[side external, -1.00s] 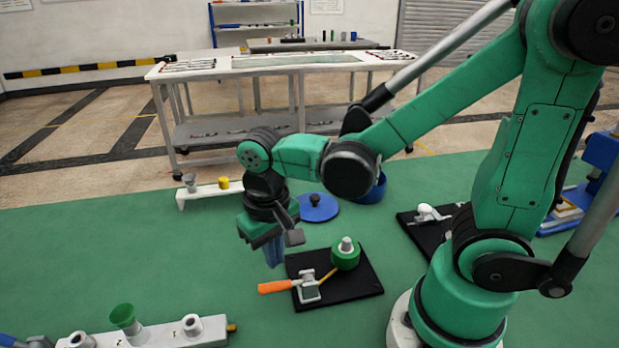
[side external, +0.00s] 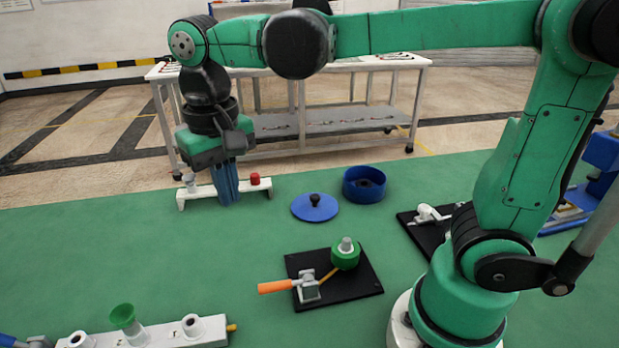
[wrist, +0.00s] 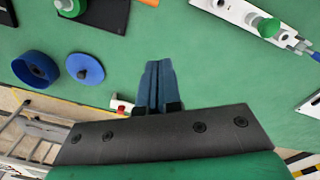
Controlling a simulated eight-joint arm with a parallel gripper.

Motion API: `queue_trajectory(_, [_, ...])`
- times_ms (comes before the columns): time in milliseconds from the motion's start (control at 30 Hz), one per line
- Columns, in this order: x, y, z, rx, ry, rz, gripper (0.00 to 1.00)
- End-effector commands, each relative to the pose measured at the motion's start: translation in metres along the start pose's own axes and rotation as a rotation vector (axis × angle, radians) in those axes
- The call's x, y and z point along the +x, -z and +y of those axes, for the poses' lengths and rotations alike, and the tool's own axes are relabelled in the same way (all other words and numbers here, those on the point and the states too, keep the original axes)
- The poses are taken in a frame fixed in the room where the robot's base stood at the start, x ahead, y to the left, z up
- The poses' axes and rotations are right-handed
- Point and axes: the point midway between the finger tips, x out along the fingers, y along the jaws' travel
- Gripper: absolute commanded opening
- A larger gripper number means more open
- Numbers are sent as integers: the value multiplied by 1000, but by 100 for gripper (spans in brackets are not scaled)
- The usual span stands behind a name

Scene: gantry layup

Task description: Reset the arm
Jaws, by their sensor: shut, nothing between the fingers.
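My gripper (side external: 228,195) hangs fingers-down from my raised arm, left of centre in the side view. Its blue fingers are together with nothing between them, and they show side by side in the wrist view (wrist: 158,80). The arm is stretched out to the left, high above the green mat (side external: 200,250). In the side view the fingers overlap a white rack (side external: 205,191), hiding its middle. A grey piece (side external: 190,181) and a red piece (side external: 254,179) show on the rack. I cannot tell how far the fingertips are from it.
A blue lid (side external: 314,210) and an open blue container (side external: 364,190) stand on the mat. A black board (side external: 350,288) carries an orange-handled clamp (side external: 275,287) and a green roll (side external: 345,259). A white block (side external: 205,330) with a green funnel (side external: 122,315) is at front left. The middle is clear.

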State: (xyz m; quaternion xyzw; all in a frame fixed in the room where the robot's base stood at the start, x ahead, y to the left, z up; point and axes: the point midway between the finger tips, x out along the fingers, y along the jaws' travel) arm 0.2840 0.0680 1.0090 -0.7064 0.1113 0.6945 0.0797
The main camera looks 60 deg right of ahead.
Motion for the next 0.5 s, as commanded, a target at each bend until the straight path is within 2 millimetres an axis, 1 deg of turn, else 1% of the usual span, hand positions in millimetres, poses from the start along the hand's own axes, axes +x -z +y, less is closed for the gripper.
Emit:
queue_trajectory(167, [0,0,0,0,0,1,0])
queue_trajectory(267, [2,-1,5,-10,15,23,0])
queue_trajectory(367, [8,-2,17,-43,58,98,0])
queue_trajectory(500, [22,-5,40,-121,120,277,0])
